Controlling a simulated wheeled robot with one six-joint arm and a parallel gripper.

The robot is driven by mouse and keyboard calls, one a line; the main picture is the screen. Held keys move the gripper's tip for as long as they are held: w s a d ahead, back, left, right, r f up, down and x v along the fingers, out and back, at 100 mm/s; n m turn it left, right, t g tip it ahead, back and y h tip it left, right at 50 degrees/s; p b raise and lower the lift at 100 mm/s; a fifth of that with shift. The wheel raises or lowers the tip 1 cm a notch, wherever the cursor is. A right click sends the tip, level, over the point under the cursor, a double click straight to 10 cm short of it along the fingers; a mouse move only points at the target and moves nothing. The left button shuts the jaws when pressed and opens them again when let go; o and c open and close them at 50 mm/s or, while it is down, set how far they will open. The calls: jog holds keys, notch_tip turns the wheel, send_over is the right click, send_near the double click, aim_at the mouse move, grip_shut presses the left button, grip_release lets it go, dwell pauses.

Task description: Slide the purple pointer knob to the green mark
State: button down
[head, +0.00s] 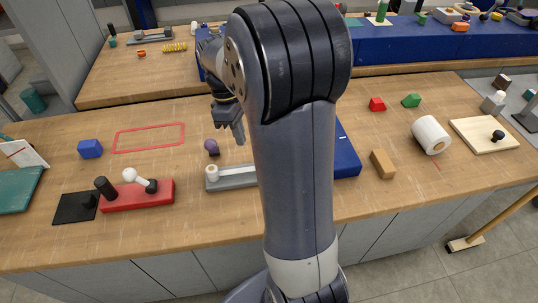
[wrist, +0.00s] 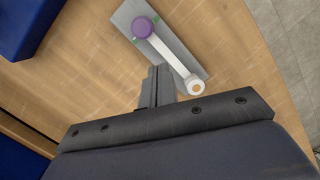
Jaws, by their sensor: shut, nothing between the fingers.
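In the wrist view, the purple knob (wrist: 142,27) sits at one end of a white bar (wrist: 168,54) on a grey plate (wrist: 186,44). A white post with an orange centre (wrist: 193,85) is at the bar's other end. Green (wrist: 135,42) shows on the plate on both sides of the knob. My gripper (wrist: 158,68) is shut and empty, beside the bar in the picture; I cannot tell whether it touches. In the head view, my gripper (head: 238,132) is behind the grey plate (head: 238,181) and white post (head: 212,171).
A blue block (head: 347,158) lies to the right, partly behind my arm. A red base with levers (head: 140,195) and a blue cube (head: 90,148) are to the left.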

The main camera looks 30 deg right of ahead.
jog(key=s+d+m+t+y, duration=0.2)
jog(key=s+d+m, duration=0.2)
jog(key=d+m, duration=0.1)
jog(key=s+d+f+m+t+y+b, duration=0.1)
jog(key=s+d+m+t+y, duration=0.2)
jog(key=s+d+m, duration=0.2)
jog(key=s+d+f+m+t+y+b, duration=0.1)
jog(key=s+d+m+t+y, duration=0.2)
jog(key=d, duration=0.4)
jog(key=shift+s+f+m, duration=0.15)
jog(key=shift+s+m, duration=0.75)
jog(key=shift+m, duration=0.4)
jog(key=x, duration=0.9)
jog(key=shift+w+a, duration=0.15)
jog(key=shift+a, duration=0.05)
jog(key=w+a, duration=0.1)
jog(key=w+a+p, duration=0.1)
jog(key=shift+a+f, duration=0.25)
jog(key=shift+a, duration=0.05)
jog(key=shift+w+a, duration=0.35)
jog(key=shift+a, duration=0.1)
jog(key=shift+f, duration=0.1)
